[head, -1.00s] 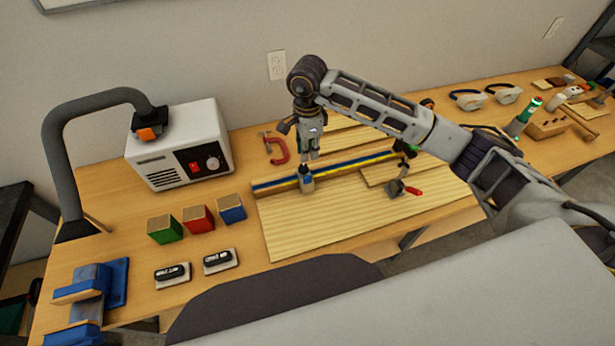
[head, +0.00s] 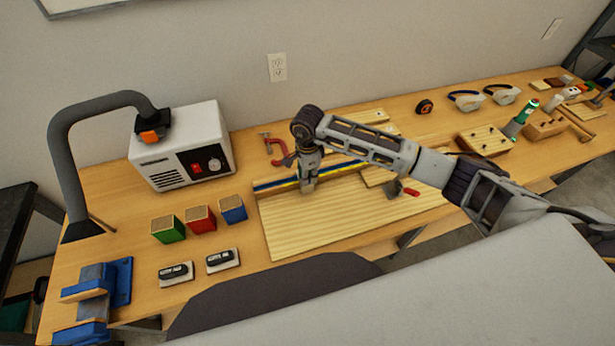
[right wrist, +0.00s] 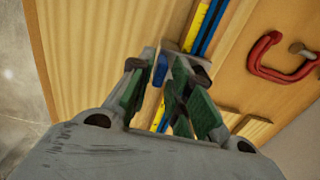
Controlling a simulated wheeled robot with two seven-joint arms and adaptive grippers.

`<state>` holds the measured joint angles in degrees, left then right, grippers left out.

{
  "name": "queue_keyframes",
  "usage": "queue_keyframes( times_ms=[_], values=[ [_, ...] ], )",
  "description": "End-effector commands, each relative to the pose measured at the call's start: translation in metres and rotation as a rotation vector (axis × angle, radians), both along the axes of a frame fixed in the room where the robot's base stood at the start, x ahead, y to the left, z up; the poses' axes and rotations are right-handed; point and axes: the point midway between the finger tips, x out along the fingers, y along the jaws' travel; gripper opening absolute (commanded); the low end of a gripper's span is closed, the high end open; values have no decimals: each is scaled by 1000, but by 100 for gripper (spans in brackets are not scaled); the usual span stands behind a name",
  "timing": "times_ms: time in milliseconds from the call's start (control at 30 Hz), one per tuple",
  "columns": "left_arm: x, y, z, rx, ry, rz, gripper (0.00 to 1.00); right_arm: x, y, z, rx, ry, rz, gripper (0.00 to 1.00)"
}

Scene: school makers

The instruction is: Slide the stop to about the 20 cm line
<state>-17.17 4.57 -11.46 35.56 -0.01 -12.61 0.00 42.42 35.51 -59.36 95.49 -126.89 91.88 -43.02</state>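The stop is a small block in blue and grey on the rail; in the head view my right gripper (head: 309,188) hides most of it. In the right wrist view the stop (right wrist: 161,70) shows between and just beyond the fingertips. The right gripper (right wrist: 160,85) points down over the rail, its green-padded fingers apart with a gap around the stop; I cannot tell if either finger touches it. The rail (head: 272,185) carries a yellow scale strip (right wrist: 196,27) beside blue strips. Its scale marks are too small to read. My left gripper is not in view.
The rail lies along a pale wooden board (head: 290,228). A red clamp (head: 277,149) is behind it. A tool with a red handle (head: 410,192) lies to the right. Green, red and blue blocks (head: 200,220) stand left, before a white box (head: 182,145).

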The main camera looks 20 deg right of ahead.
Motion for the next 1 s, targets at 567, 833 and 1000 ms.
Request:
queue_keyframes(
  times_ms=[567, 833, 1000],
  values=[
    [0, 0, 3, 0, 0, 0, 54, 0, 0, -19, 0, -1, 1, 20],
    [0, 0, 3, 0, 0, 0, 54, 0, 0, -18, 0, -1, 1, 0],
    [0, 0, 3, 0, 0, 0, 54, 0, 0, -18, 0, -1, 1, 0]
  ],
)
